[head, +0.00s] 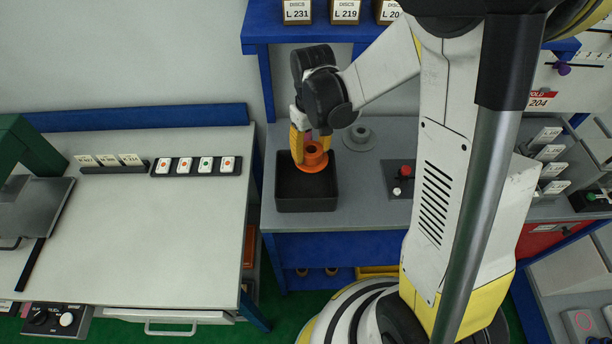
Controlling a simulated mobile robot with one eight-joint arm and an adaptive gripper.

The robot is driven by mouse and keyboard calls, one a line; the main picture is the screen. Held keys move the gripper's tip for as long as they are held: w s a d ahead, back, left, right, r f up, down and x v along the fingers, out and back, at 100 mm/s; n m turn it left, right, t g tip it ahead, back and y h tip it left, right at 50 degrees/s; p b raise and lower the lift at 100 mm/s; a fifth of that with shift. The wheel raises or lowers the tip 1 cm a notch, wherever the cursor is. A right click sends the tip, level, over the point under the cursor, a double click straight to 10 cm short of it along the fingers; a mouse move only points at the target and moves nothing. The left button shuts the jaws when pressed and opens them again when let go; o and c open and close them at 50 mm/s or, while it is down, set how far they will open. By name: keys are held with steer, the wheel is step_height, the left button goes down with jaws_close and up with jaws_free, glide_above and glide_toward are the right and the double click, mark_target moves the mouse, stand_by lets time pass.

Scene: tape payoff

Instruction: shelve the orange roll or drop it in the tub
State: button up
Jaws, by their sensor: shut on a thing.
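The orange roll (315,165) is a flanged spool in the head view. My gripper (308,148) has yellow fingers and is shut on the orange roll, pointing down. The roll is over the black square tub (306,204), near its back part. I cannot tell whether the roll touches the tub's floor or hangs above it. The tub stands on the grey bench top, and the part of it in front of the roll looks empty. The blue shelf (310,33) is above and behind, partly hidden by my arm.
A grey flanged piece (359,137) stands on the bench right behind the tub. A control box with a red knob (405,172) is farther right. Boxes labelled DISCS (345,11) stand on the shelf. A mostly clear pale table (150,225) is at left.

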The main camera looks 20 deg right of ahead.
step_height(320, 180, down, 6)
steer(key=b, duration=0.4)
steer(key=shift+d, duration=0.1)
steer(key=shift+r, duration=0.1)
steer(key=o, duration=1.4)
step_height(320, 180, up, 12)
